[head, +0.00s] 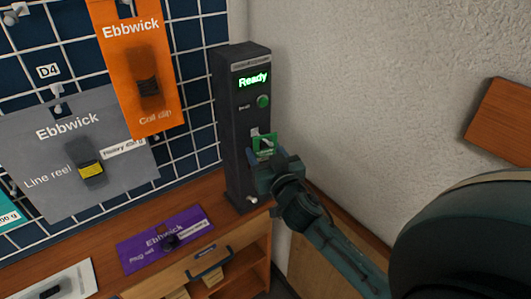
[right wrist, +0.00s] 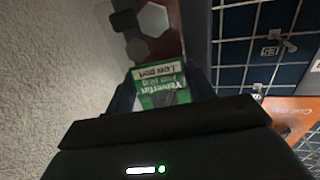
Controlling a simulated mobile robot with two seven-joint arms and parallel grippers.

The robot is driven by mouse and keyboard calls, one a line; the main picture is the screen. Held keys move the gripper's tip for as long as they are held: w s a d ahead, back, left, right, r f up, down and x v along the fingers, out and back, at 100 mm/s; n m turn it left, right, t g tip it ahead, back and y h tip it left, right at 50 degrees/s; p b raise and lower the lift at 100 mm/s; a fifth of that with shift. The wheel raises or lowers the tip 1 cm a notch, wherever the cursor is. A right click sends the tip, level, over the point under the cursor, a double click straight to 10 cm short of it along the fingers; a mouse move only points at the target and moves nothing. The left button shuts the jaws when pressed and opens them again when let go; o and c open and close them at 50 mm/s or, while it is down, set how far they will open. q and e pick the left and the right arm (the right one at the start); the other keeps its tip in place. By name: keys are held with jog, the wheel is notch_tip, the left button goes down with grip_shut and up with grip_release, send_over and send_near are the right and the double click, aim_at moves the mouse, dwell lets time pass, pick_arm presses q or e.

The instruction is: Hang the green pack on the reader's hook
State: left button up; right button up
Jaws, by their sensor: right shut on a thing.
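The reader is a tall dark tower (head: 233,150) against the wall, with a lit "Ready" display (head: 252,79) and a green button (head: 263,101). My right gripper (head: 266,157) is at the reader's front, below the button, shut on the green pack (head: 264,143). In the right wrist view the green pack (right wrist: 160,92) is between the fingers, its print upside down. A small pale piece (head: 255,131) shows just above the pack; I cannot tell whether it is the hook or whether the pack touches it. My left gripper is not in view.
A wire grid on the left holds an orange pack (head: 122,60) and a grey pack (head: 60,165). A purple pack (head: 160,240) and a white pack (head: 62,285) lie on the wooden bench (head: 105,268). A wooden board (head: 500,118) is on the right wall.

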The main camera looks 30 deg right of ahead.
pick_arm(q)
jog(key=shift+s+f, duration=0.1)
pick_arm(e)
jog(key=o, duration=1.1)
jog(key=shift+s+a+f, duration=0.1)
jog(key=shift+s, duration=0.35)
pick_arm(q)
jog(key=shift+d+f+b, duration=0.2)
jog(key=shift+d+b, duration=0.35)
jog(key=shift+b, duration=0.8)
pick_arm(e)
jog(key=shift+s+a, duration=0.35)
jog(key=shift+s, duration=1.65)
jog(key=shift+s+a, duration=0.4)
jog(key=shift+s, duration=1.65)
jog(key=shift+s+a, duration=0.35)
jog(key=shift+s, duration=1.65)
